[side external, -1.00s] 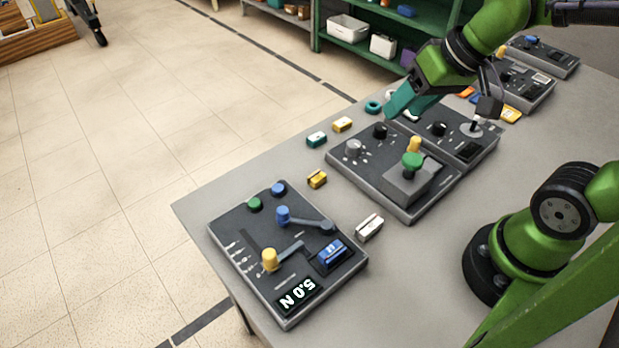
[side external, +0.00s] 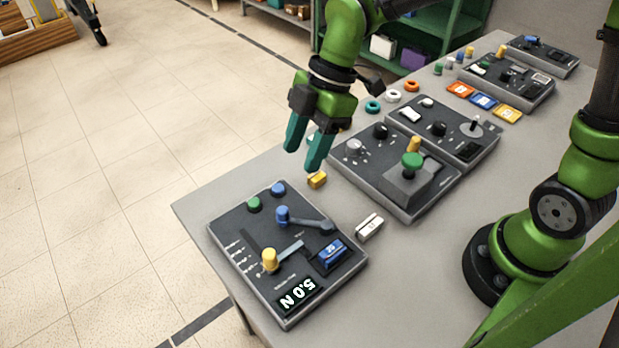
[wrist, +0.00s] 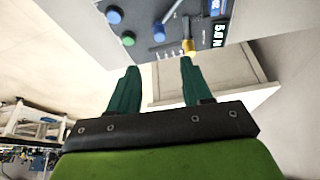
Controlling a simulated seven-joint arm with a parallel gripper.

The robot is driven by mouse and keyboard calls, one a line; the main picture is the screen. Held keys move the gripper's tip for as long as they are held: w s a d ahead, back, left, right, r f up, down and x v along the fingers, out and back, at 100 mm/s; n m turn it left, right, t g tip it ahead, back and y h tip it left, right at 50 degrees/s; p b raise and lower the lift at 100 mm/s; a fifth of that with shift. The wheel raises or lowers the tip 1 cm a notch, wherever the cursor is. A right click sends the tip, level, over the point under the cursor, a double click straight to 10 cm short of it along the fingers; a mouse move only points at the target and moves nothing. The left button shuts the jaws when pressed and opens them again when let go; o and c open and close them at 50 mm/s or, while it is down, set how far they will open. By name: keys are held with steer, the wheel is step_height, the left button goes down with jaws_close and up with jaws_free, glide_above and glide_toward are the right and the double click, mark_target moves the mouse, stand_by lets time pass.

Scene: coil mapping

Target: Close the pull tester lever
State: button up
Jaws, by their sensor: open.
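The pull tester (side external: 258,292) is a dark panel at the near left of the table in the side view. I cannot tell which knob is the task's lever. My gripper (side external: 305,160) is open and empty, with teal fingers pointing down, above and behind the panel. In the wrist view, the panel (wrist: 135,25) shows beyond the fingertips (wrist: 158,65), apart from them.
A blue block (side external: 332,251) sits in the panel's slot. A white block (side external: 369,227) and a yellow block (side external: 317,180) lie on the grey table (side external: 210,195). A second panel (side external: 360,183) with a green-topped joystick stands to the right. Open floor is at left.

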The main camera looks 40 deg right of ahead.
mark_target(282, 210)
steer(key=x, duration=1.3)
steer(key=shift+f, duration=0.35)
jaws_close()
